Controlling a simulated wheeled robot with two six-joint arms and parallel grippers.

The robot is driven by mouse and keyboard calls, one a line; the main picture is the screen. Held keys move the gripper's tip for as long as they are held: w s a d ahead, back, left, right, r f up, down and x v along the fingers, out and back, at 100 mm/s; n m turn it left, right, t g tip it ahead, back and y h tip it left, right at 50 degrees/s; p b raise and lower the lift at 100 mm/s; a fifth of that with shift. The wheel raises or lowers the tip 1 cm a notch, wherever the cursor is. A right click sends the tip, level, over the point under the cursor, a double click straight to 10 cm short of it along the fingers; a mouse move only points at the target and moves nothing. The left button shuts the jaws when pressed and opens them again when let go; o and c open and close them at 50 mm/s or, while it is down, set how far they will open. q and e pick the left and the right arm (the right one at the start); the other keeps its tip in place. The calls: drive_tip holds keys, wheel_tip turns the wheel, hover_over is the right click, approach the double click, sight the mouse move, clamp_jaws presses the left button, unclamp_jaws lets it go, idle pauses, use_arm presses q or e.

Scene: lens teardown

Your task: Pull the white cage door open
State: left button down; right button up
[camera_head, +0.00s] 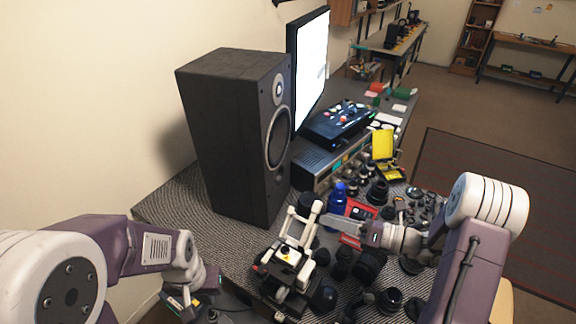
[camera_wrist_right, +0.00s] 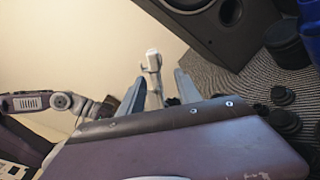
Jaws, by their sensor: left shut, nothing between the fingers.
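A white-and-black device with white bars (camera_head: 291,252) stands on the near part of the table in the head view. I cannot clearly make out which part is the cage door. My right gripper (camera_head: 328,221) is beside the upper white bar, coming from the right. In the right wrist view my right gripper (camera_wrist_right: 160,92) has its fingers apart, with a white post (camera_wrist_right: 153,66) showing between or just beyond them. Contact is not visible. My left gripper (camera_head: 240,294) is shut and empty, low at the left of the device, with its tips hard to see.
A large black speaker (camera_head: 222,135) stands behind the device, with a lit monitor (camera_head: 311,60) beyond it. A blue bottle (camera_head: 337,205) and several black lens parts (camera_head: 368,264) crowd the right side. The textured tabletop left of the device (camera_head: 180,212) is clear.

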sight(322, 205)
drive_tip(key=shift+s+d+r+m+t, duration=0.15)
drive_tip(key=shift+d+r+m+t, duration=0.85)
drive_tip(key=shift+r, duration=0.25)
drive_tip(key=p+x, duration=0.1)
drive_tip(key=x, duration=0.7)
drive_tip(key=shift+w+d+f+p, duration=0.1)
drive_tip(key=shift+w+f+p, duration=0.05)
drive_tip(key=shift+w+p, duration=0.2)
drive_tip(key=shift+w+a, duration=0.1)
drive_tip(key=shift+a, duration=0.5)
drive_tip(key=shift+w, duration=0.15)
drive_tip(key=shift+c, duration=0.7)
use_arm(q)
drive_tip(key=s+r, duration=0.1)
drive_tip(key=r, duration=0.2)
drive_tip(key=shift+s+a, duration=0.15)
drive_tip(key=shift+s, duration=0.25)
use_arm(e)
clamp_jaws()
drive_tip(key=shift+f, duration=0.1)
